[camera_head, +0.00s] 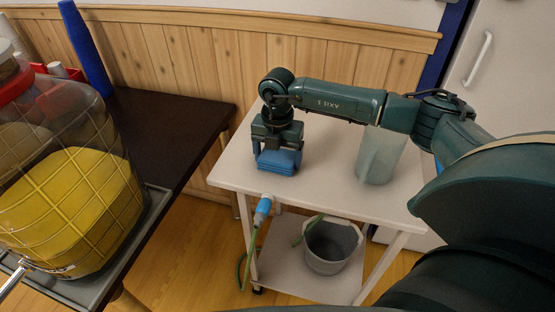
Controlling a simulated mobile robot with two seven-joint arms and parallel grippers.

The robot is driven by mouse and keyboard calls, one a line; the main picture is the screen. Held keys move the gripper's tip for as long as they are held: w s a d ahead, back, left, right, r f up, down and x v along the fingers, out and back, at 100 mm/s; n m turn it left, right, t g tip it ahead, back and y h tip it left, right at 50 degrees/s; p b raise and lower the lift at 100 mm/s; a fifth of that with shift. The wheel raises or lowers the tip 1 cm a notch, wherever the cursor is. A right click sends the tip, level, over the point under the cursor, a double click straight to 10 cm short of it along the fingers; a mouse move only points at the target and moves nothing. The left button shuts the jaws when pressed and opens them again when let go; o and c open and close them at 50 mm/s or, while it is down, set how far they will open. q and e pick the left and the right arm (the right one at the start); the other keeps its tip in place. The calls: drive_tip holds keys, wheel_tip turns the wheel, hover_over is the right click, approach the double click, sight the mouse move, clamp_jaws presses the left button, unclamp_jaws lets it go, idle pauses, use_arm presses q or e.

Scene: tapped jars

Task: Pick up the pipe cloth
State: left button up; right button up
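The pipe cloth appears to be the blue folded cloth (279,161) on the left part of the white cart's top (325,180). My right gripper (277,148) points down right at it, with its dark fingers at the cloth's upper part. The fingers hide part of the cloth, and I cannot tell whether they are closed on it or only around it. I cannot tell either whether the cloth rests on the cart or is slightly raised. My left gripper is not in view.
A translucent pitcher (380,158) stands on the cart, right of the cloth. A grey bucket (332,246) sits on the lower shelf. A blue-and-white fitting (262,208) with a green hose hangs at the cart's front. A large jar of yellow liquid (75,200) stands on the dark table (165,125).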

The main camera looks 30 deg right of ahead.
sight(277, 156)
drive_tip(key=c, duration=0.5)
drive_tip(key=shift+o, duration=0.2)
drive_tip(key=shift+r, duration=0.1)
wheel_tip(277, 156, up, 10)
drive_tip(key=shift+f, duration=0.1)
drive_tip(key=o, duration=0.3)
drive_tip(key=shift+c, duration=1.1)
